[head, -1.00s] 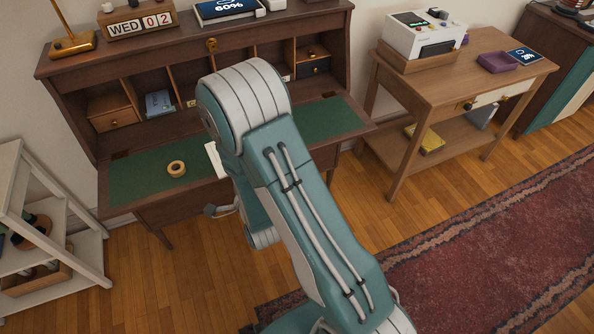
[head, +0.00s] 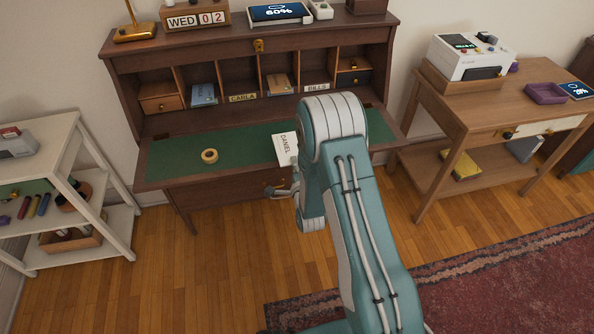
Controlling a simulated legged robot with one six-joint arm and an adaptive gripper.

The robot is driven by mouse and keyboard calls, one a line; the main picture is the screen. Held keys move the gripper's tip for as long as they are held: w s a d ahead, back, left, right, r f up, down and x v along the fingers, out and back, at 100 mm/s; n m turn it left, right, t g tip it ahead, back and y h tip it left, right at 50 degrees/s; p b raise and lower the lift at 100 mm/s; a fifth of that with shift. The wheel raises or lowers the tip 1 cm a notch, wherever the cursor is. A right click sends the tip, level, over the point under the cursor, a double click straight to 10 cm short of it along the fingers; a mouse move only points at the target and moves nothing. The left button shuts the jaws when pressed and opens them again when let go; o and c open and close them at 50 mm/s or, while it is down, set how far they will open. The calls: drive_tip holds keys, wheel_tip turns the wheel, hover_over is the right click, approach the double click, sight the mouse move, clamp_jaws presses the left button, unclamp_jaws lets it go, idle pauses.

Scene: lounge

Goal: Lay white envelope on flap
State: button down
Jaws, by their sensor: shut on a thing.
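The white envelope (head: 283,149), marked DANIEL, shows over the right half of the desk's open green-lined flap (head: 240,143). My forearm covers its right part. I cannot tell whether it touches the flap or hangs just above it. My gripper is mostly hidden behind my arm; a grey part at my arm's end (head: 280,191) shows just below the flap's front edge. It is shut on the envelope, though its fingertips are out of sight.
A tape roll (head: 210,156) lies on the flap's left half. Pigeonholes behind hold a blue envelope (head: 203,94) and a tan one (head: 279,84), with labels CARLA (head: 243,98) and BILLS (head: 317,87). A white shelf (head: 100,190) stands left, a wooden side table (head: 480,115) right.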

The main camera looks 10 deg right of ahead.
wheel_tip(320, 180, down, 6)
drive_tip(key=w+d, duration=0.1)
drive_tip(key=w, duration=0.1)
drive_tip(key=shift+w+f, duration=0.25)
drive_tip(key=shift+w, duration=0.05)
drive_tip(key=c, duration=0.8)
unclamp_jaws()
